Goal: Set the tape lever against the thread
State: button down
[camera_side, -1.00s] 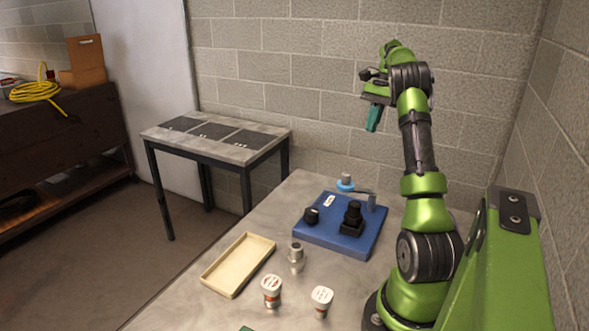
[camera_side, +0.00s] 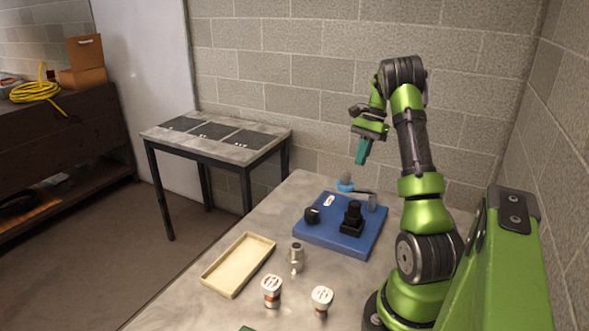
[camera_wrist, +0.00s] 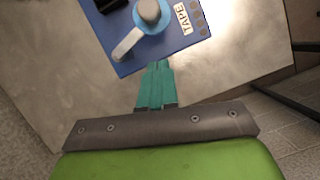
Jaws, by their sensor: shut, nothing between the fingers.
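The blue fixture board (camera_side: 322,235) lies on the table. At its far edge is a round blue piece (camera_side: 345,184) with a grey knob on top. In the wrist view, a pale grey lever (camera_wrist: 127,44) runs from this knob (camera_wrist: 149,11) toward the lower left. A white label reading TAPE (camera_wrist: 181,19) is beside the round blue piece. My gripper (camera_side: 361,157) is above the far side of the board, apart from it. Its teal fingers (camera_wrist: 157,72) are shut and empty, pointing toward the board's edge. I cannot identify the thread in these views.
The board also carries a black knob (camera_side: 311,215), a black block (camera_side: 352,219) and a grey post (camera_side: 372,202). A cream tray (camera_side: 238,265), a metal fitting (camera_side: 296,257) and two white-capped pieces (camera_side: 271,291) (camera_side: 321,300) stand nearer. A block wall rises behind the table.

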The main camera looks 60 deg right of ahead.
aim_at(349, 175)
jog(key=shift+w+a+f, duration=0.1)
jog(key=shift+w+a, duration=0.2)
jog(key=shift+a, duration=0.7)
jog(key=shift+w+a, duration=0.25)
jog(key=shift+a, duration=0.7)
jog(key=shift+a+n+g, duration=0.3)
jog(key=shift+a+n, duration=0.25)
jog(key=shift+n, duration=0.25)
jog(key=a+n+g, duration=0.1)
jog(key=n, duration=0.2)
jog(key=shift+a, duration=0.4)
jog(key=a+n, duration=0.1)
jog(key=n+g, duration=0.1)
jog(key=n, duration=0.1)
jog(key=shift+s+a, duration=0.35)
jog(key=shift+s+a+n+g, duration=0.3)
jog(key=shift+a+n+g, duration=0.2)
jog(key=shift+n, duration=0.4)
jog(key=shift+h, duration=0.3)
jog(key=d, duration=0.1)
jog(key=w+d, duration=0.1)
jog(key=d, duration=0.1)
jog(key=shift+w+d, duration=0.35)
jog(key=v, duration=1)
